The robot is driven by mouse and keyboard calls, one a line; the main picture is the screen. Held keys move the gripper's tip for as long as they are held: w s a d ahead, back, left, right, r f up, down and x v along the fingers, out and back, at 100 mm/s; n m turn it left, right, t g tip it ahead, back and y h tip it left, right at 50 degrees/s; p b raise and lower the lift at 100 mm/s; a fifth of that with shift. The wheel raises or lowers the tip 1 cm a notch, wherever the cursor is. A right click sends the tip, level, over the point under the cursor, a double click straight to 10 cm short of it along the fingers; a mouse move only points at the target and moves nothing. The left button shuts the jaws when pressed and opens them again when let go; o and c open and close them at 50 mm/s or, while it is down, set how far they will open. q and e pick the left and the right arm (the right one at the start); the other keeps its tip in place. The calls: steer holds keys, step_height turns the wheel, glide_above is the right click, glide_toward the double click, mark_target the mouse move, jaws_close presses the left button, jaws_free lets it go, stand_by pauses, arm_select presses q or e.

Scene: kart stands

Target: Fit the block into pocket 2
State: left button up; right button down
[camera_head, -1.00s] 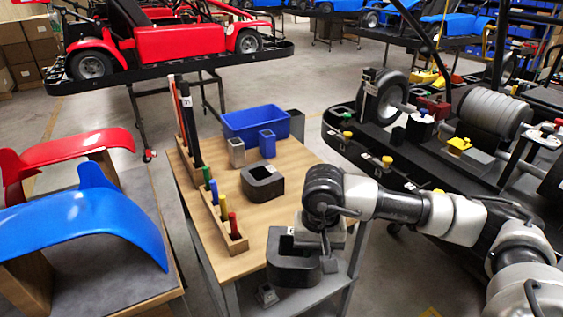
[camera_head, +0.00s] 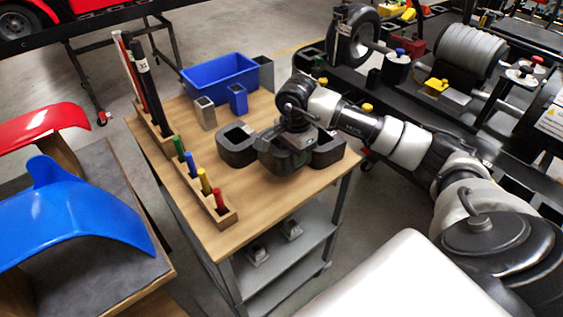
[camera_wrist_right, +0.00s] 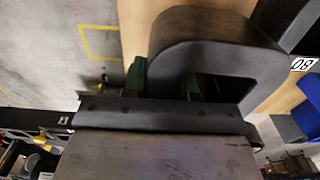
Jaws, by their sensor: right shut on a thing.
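My right gripper (camera_head: 290,138) is over the wooden table, shut on a dark, thick-walled D-shaped block (camera_head: 277,161). In the right wrist view, its green fingertips (camera_wrist_right: 164,81) straddle one wall of this block (camera_wrist_right: 195,42), one outside and one in the opening. The arm hides much of the block in the head view, and I cannot tell whether it touches the table. Similar dark hollow pieces stand left (camera_head: 236,143) and right (camera_head: 328,149) of it. I cannot make out a pocket marked 2. My left gripper is not in view.
The wooden table (camera_head: 250,207) has clear room at its front. A blue bin (camera_head: 220,79), a small blue tube (camera_head: 237,98) and a grey tube (camera_head: 205,112) stand behind. A rack of coloured handles (camera_head: 206,186) lines the left edge. A kart stand (camera_head: 385,105) is beyond the arm.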

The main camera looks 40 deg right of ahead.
steer(key=shift+w+a+f, duration=0.35)
steer(key=shift+a, duration=0.2)
steer(key=shift+w+a+f, duration=0.3)
steer(key=shift+a+f, duration=0.05)
steer(key=shift+a, duration=0.2)
steer(key=shift+f+p, duration=0.5)
steer(key=shift+f, duration=1.65)
steer(key=c, duration=0.9)
jaws_free()
steer(key=shift+o, duration=0.2)
